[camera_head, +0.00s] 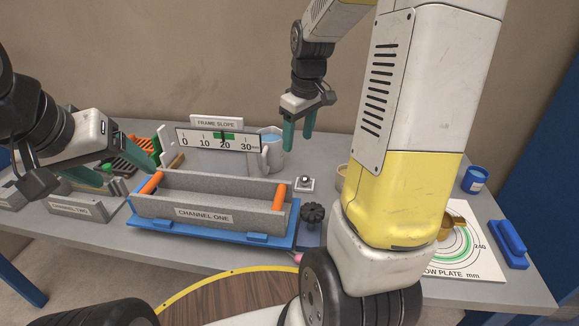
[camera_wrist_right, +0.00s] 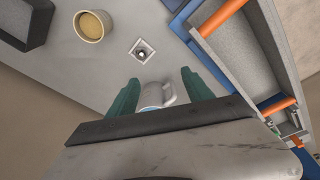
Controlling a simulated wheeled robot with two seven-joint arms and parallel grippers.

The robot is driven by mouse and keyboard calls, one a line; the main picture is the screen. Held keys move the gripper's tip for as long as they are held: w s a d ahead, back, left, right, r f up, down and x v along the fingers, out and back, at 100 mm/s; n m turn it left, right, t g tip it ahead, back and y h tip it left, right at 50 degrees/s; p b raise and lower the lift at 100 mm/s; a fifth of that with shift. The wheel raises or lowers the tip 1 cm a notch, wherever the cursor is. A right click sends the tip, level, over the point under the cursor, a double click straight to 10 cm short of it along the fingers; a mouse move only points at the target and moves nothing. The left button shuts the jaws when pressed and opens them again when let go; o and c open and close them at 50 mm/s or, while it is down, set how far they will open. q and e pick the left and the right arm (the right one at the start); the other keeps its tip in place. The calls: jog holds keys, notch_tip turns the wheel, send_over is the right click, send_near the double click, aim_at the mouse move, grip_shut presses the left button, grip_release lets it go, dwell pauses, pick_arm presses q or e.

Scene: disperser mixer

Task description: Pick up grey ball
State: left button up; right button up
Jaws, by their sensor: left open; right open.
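A small dark grey ball (camera_head: 306,180) sits on a white square plate on the bench, right of the channel. In the right wrist view the ball (camera_wrist_right: 142,52) shows on its plate, just beyond the fingertips. My right gripper (camera_head: 299,142) is open and empty, pointing down above and behind the ball, apart from it. In the right wrist view its two teal fingers (camera_wrist_right: 160,78) are spread, with a mug seen between them. My left gripper (camera_head: 84,160) is open at the far left, away from the ball.
The channel one trough (camera_head: 190,203), with orange rods, stands on a blue base. A mug (camera_head: 272,153) stands behind the ball. A tan-filled cup (camera_wrist_right: 90,26) stands near the ball. A black knob (camera_head: 312,212) is in front. My right arm hides part of the bench.

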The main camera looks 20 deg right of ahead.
jog(key=n+g, duration=0.2)
send_over(305, 176)
notch_tip(305, 176, down, 10)
jog(key=shift+w+f, duration=0.1)
notch_tip(305, 176, down, 8)
jog(key=shift+r, duration=0.1)
grip_shut()
